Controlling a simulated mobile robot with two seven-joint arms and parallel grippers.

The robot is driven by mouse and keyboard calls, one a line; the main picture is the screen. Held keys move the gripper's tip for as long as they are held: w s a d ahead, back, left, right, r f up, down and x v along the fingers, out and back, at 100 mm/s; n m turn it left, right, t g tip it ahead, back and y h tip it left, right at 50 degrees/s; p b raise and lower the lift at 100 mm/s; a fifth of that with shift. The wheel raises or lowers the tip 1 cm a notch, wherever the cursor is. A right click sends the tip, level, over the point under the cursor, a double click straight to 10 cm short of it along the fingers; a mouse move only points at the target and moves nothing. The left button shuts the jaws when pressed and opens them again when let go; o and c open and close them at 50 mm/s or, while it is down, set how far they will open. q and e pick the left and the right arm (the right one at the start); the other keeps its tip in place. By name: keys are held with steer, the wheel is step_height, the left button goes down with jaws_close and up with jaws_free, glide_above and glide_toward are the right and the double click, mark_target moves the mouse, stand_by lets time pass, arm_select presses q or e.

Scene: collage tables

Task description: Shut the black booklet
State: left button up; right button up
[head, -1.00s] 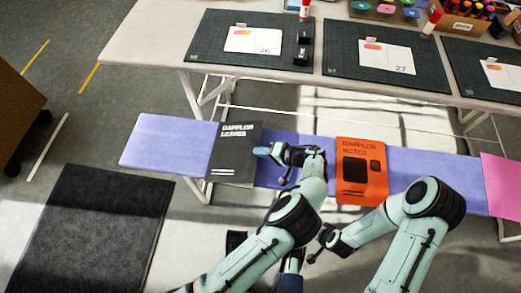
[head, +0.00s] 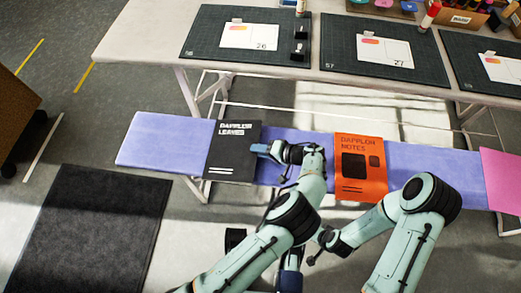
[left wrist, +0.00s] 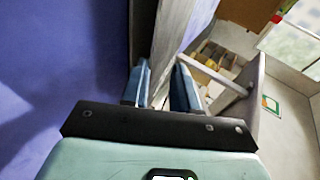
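The black booklet (head: 232,165) with white lettering lies on the purple bench (head: 160,142), left of centre in the head view. Its cover looks flat or nearly flat from here; I cannot tell whether it is fully closed. My left gripper (head: 258,149) is at the booklet's right edge, fingers pointing left. In the left wrist view, its blue fingers (left wrist: 160,88) stand apart, with a pale grey surface between or behind them; I cannot tell what it is or whether they touch it. My right gripper (head: 317,248) is low near the middle, its fingers unclear.
An orange booklet (head: 361,170) lies on the bench right of my left gripper, and a pink sheet (head: 502,178) at the far right. Behind is a table (head: 150,40) with dark cutting mats, cards and boxes. A dark mat (head: 85,230) covers the floor at left.

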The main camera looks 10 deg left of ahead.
arm_select(q)
steer(key=v, duration=1.3)
steer(key=shift+d, duration=0.2)
arm_select(e)
steer(key=shift+w+r, duration=0.35)
steer(key=shift+w, duration=0.05)
arm_select(q)
steer(key=shift+s, duration=0.1)
arm_select(e)
steer(key=shift+s, duration=0.1)
